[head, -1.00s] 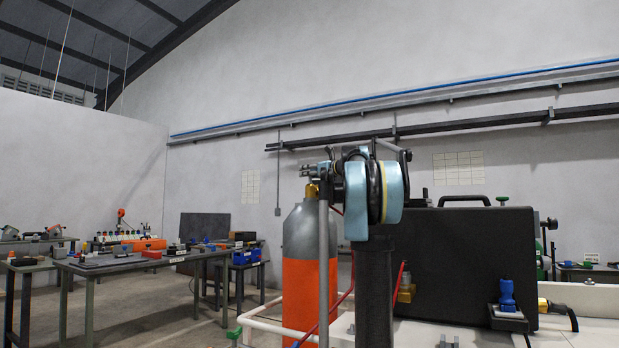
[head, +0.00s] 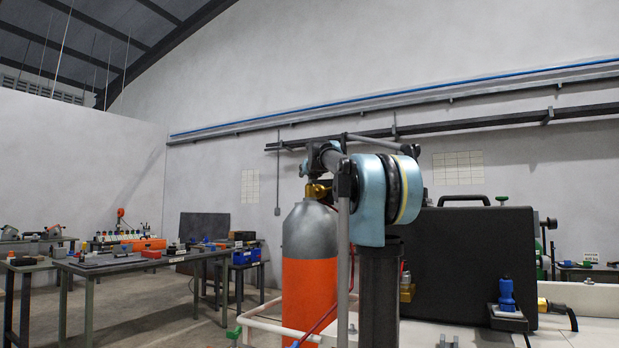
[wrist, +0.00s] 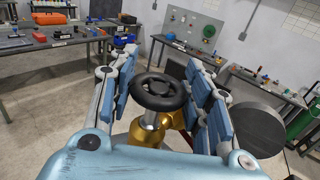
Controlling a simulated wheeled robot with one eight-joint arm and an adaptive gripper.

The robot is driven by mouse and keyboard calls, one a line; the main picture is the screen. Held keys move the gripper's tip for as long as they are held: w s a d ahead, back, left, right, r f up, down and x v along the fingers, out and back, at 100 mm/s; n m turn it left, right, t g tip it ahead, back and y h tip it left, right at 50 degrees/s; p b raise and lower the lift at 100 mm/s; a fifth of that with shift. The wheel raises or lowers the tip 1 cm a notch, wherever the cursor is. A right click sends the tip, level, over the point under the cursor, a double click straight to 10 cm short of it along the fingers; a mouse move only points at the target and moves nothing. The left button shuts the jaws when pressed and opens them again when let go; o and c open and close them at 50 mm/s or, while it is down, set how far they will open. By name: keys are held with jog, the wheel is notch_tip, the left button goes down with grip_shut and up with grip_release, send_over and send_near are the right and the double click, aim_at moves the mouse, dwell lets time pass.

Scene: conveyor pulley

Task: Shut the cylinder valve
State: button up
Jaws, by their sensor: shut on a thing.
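A gas cylinder (head: 310,260) with an orange body and a grey shoulder stands upright in the head view, partly behind a grey pole. Its brass valve (head: 318,190) sits on top; the brass body also shows in the wrist view (wrist: 172,137). A round black handwheel (wrist: 159,92) tops the valve in the wrist view. My gripper (head: 309,163) is at the valve top. In the wrist view its blue-padded fingers (wrist: 160,78) lie on both sides of the handwheel, shut on it. The exact finger contact is hard to see.
A large black case (head: 465,255) stands right of the cylinder, behind my arm. A white rail (head: 275,328) and a red hose (head: 322,322) run near the cylinder's lower part. Workbenches with tools (head: 130,262) stand farther left, with open floor between.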

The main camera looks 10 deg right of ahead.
jog(key=m+h, duration=0.2)
jog(key=h, duration=0.1)
jog(key=m+g+h, duration=0.1)
jog(key=m+h, duration=0.1)
jog(key=h, duration=0.2)
jog(key=shift+a+m, duration=0.15)
jog(key=shift+m, duration=0.25)
jog(key=m+g+h, duration=0.4)
jog(key=h, duration=0.1)
jog(key=m+g+h, duration=0.4)
jog(key=g, duration=0.1)
jog(key=shift+m+g+h, duration=0.7)
jog(key=shift+m+g, duration=0.8)
jog(key=shift+g, duration=0.8)
jog(key=shift+m+g, duration=1)
jog(key=shift+g, duration=0.6)
jog(key=o, duration=1.1)
jog(key=shift+d, duration=0.2)
jog(key=shift+s+n+t, duration=0.1)
jog(key=shift+n+t, duration=1.5)
jog(key=shift+t, duration=0.9)
